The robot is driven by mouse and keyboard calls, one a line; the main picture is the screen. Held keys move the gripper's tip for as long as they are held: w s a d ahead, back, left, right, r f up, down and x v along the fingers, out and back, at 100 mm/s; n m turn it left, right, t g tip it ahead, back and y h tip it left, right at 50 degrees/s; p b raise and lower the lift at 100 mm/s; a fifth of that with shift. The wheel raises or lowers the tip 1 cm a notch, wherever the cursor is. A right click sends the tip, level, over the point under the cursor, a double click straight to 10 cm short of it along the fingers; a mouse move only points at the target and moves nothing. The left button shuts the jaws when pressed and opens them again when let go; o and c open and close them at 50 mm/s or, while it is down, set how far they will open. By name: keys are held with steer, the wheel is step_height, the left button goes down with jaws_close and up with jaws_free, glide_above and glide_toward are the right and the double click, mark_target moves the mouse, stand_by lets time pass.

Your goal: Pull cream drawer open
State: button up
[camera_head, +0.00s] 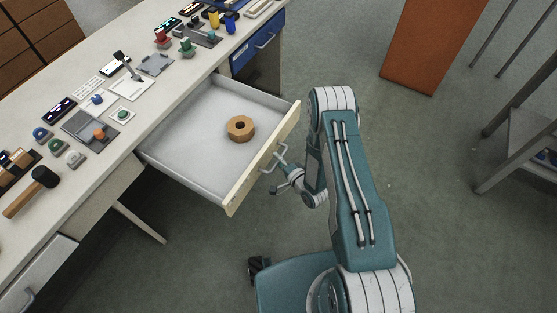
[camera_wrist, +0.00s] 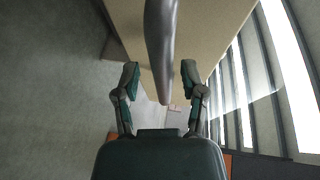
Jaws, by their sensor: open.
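The cream drawer (camera_head: 262,166) stands pulled out from the desk, and its inside shows in the head view. A wooden octagonal ring (camera_head: 240,128) lies in it. The drawer's metal bar handle (camera_head: 275,158) is on the cream front and also shows large in the wrist view (camera_wrist: 161,45). My gripper (camera_head: 277,182) is just in front of the drawer front, close by the handle. In the wrist view my gripper (camera_wrist: 160,80) has its two fingers apart, with the handle running between and beyond them. I cannot tell whether a finger touches the handle.
The desk top (camera_head: 60,115) holds many small buttons, switches and a black-headed mallet (camera_head: 32,190). A blue drawer (camera_head: 258,45) is farther along the desk. An orange-brown panel (camera_head: 432,40) and a metal shelf (camera_head: 520,145) stand to the right. Grey floor is clear between.

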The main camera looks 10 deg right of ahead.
steer(key=v, duration=1.2)
steer(key=shift+f, duration=0.1)
steer(key=w+d+r+n+g+h, duration=0.1)
steer(key=w+d+r+n+g, duration=0.1)
steer(key=w+r+n, duration=0.3)
steer(key=w+d+r+n+g+h, duration=0.1)
steer(key=w+d+r+h, duration=0.15)
steer(key=r, duration=0.85)
steer(key=w+d+r+n+g+h, duration=0.15)
steer(key=r+h, duration=0.25)
steer(key=r, duration=0.6)
steer(key=s+r+n+g+h, duration=0.1)
steer(key=s+r+n, duration=0.1)
steer(key=s+r, duration=0.9)
steer(key=s+a+r+n+g, duration=0.1)
steer(key=s+a+r, duration=0.1)
steer(key=s, duration=0.5)
steer(key=s+a+r+g, duration=0.1)
steer(key=s+a+r, duration=0.1)
steer(key=s+r, duration=0.3)
steer(key=shift+s+a+r+n+g+y, duration=0.2)
steer(key=shift+s+a+n+g+y, duration=0.2)
steer(key=shift+s, duration=0.85)
